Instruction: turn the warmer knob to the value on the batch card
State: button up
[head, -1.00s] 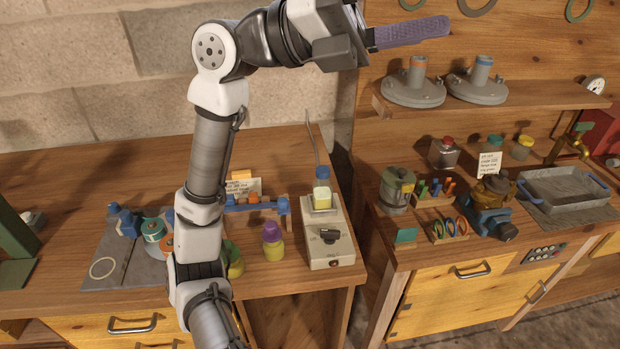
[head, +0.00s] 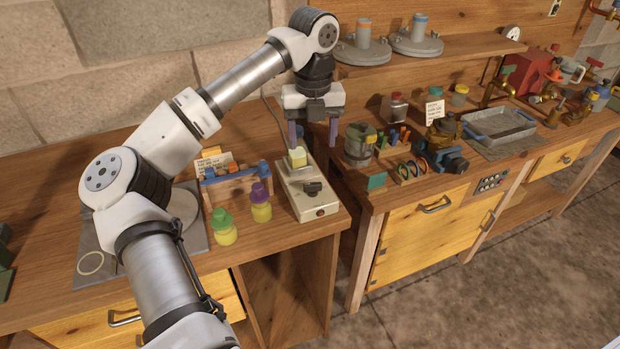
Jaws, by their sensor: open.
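The warmer (head: 300,206) is a pale box at the right front of the left bench.
A green-capped bottle (head: 223,227) and a purple-capped bottle (head: 261,203) stand left of the warmer. The wooden rack (head: 236,184) is behind them. Another card (head: 434,113) stands on the right bench among jars. A gap separates the benches.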

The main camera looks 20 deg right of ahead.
aim_at(312, 183)
notch_tip(312, 183, down, 12)
jog(key=p, duration=0.3)
jog(key=c, duration=1)
